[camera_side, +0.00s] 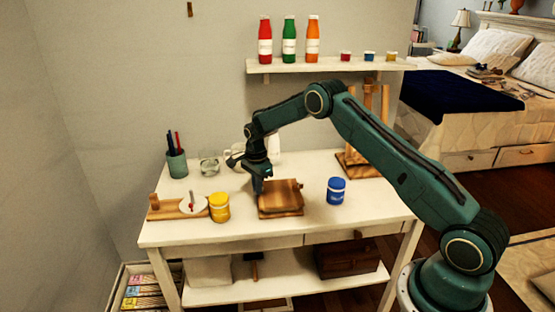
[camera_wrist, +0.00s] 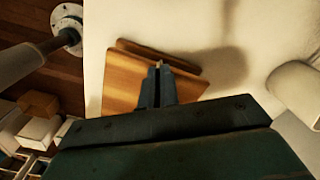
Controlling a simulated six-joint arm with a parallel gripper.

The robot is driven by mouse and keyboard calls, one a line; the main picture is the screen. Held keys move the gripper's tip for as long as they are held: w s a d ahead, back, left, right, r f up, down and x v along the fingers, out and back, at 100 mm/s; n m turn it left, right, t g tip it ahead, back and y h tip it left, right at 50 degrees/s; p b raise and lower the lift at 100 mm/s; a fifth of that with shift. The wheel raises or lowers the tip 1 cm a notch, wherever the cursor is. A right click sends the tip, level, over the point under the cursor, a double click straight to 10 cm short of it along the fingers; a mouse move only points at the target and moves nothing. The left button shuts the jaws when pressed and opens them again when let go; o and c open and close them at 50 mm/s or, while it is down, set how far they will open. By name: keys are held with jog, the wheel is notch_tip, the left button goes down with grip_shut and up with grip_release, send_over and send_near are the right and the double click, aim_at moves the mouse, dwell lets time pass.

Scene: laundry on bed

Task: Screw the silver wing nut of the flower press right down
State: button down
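The flower press (camera_side: 281,198) is a pair of stacked brown wooden boards on the white table; it also shows in the wrist view (camera_wrist: 125,82). My gripper (camera_side: 258,188) points down at the press's left edge in the side view. In the wrist view its fingertips (camera_wrist: 158,70) are close together over the boards, near the edge of the upper one. A small pale spot shows at the tips; I cannot tell whether it is the silver wing nut. The wing nut is not clearly visible in either view, nor is whether the fingers grip anything.
A yellow jar (camera_side: 219,207) stands left of the press and a blue jar (camera_side: 336,190) to its right. A pen cup (camera_side: 177,163), a glass (camera_side: 209,163) and a wooden stand (camera_side: 360,165) are farther back. The front right table area is clear.

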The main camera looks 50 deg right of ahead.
jog(key=shift+w+m, duration=0.1)
jog(key=shift+m, duration=1.2)
jog(key=c, duration=1.6)
grip_release()
jog(key=shift+c, duration=0.2)
jog(key=shift+r, duration=0.1)
notch_tip(320, 180, up, 14)
jog(key=shift+f, duration=0.2)
